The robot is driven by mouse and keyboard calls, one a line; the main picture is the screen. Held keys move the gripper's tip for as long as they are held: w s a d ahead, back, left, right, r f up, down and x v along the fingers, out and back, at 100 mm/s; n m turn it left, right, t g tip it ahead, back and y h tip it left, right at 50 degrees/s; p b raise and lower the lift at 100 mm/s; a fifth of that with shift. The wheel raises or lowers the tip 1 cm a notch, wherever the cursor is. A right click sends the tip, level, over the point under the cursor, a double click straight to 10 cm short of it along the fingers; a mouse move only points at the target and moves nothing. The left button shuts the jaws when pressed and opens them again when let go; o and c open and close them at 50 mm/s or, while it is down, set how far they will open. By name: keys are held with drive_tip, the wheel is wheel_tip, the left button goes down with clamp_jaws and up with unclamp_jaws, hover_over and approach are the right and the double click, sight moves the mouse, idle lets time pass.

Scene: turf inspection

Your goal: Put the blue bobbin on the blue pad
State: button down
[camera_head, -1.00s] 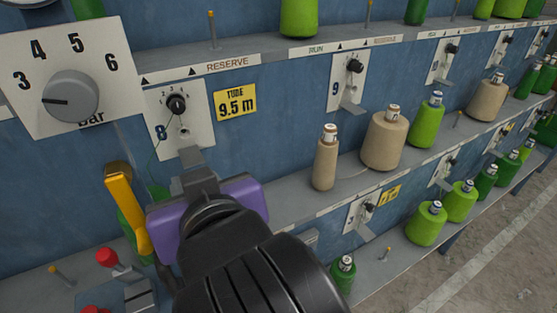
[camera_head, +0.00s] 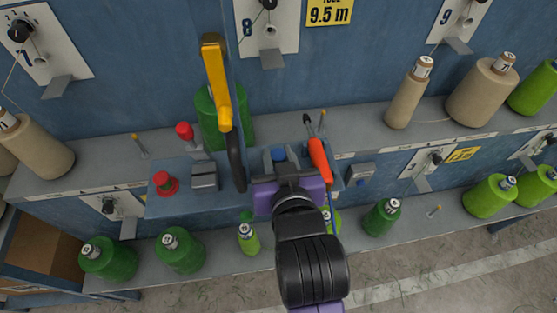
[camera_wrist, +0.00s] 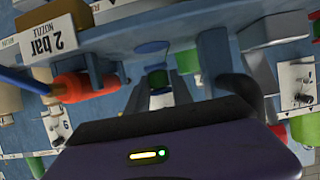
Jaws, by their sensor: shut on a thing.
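My gripper (camera_head: 283,165) is at the middle of the head view, over the grey-blue shelf unit. Its purple body hides most of what lies beneath it. A small blue thing (camera_head: 279,155) shows at the fingertips, and a bit of blue (camera_wrist: 160,100) shows between the fingers in the wrist view. It fits the blue bobbin, but little of it is visible. My gripper is shut on it.
A yellow handle (camera_head: 217,85) rises left of my gripper, with a dark green bobbin (camera_head: 245,130) behind it. An orange-handled tool (camera_head: 319,158) stands close on the right. Green bobbins (camera_head: 180,250) line the lower shelf.

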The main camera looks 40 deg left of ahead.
drive_tip(key=shift+f, duration=1.05)
drive_tip(key=shift+f, duration=0.1)
drive_tip(key=c, duration=1.1)
unclamp_jaws()
drive_tip(key=shift+s+d, duration=0.1)
drive_tip(key=b+v, duration=0.1)
drive_tip(key=v, duration=1.1)
